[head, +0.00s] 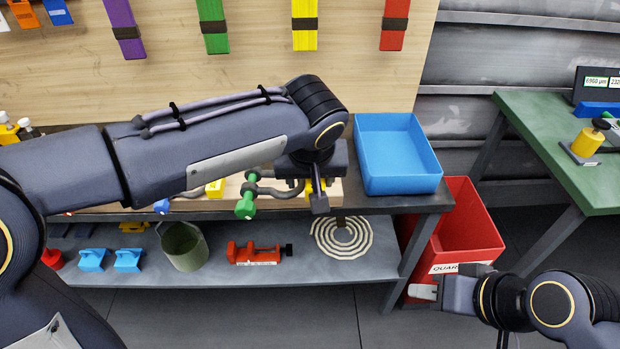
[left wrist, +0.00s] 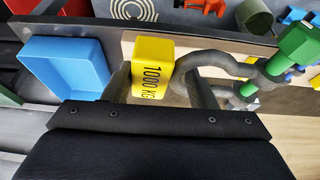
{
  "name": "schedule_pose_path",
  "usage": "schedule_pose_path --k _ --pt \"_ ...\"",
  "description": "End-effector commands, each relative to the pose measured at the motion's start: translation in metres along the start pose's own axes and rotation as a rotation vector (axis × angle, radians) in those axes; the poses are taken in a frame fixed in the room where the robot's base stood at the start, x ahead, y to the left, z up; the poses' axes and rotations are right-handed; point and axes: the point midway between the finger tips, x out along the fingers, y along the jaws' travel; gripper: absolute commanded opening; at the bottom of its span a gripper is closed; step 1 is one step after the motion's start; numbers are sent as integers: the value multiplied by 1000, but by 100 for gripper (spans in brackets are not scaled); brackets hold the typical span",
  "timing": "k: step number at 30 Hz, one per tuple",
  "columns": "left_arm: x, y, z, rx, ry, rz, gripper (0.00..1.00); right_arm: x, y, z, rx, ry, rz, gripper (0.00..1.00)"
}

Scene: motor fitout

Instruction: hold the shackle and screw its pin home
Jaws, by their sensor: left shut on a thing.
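The dark grey shackle (head: 278,190) is at the front edge of the workbench. Its green pin (head: 245,206) sits at the left end of the shackle, with green also showing at the upper ear. In the left wrist view the shackle's curved bow (left wrist: 220,65) runs from a yellow block marked 1000 KG (left wrist: 152,68) to the green pin (left wrist: 297,46). My left gripper (head: 318,190) is shut on the shackle at this yellow block, which lies between its fingers. How far the pin is in is unclear. My right gripper (head: 425,291) is low at the right, away from the shackle, its finger gap unclear.
A blue tray (head: 400,185) stands on the bench right of my left gripper. A red bin (head: 470,225) stands on the floor beside the bench. The lower shelf holds a green bucket (head: 182,246) and a red vise-like tool (head: 255,254). A green table (head: 560,150) is at the right.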

Motion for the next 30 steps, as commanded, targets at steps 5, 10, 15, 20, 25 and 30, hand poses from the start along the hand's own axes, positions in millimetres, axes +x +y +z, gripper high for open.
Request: schedule_pose_path --k 5,10,15,20,25,30 --pt "2 1 -9 0 3 1 16 -3 -2 -2 0 0 0 36" --pt "5 1 -17 -1 4 2 16 -6 -3 -3 0 0 0 36" --pt "8 2 -24 0 2 1 16 -8 -4 -4 0 0 0 36" --pt "10 2 -31 -1 3 1 16 -11 -5 -6 0 0 0 36" --pt "14 2 -38 0 3 1 16 -14 -6 -7 0 0 0 36" --pt "16 3 -46 0 3 2 16 -17 -8 -8 0 0 0 36"
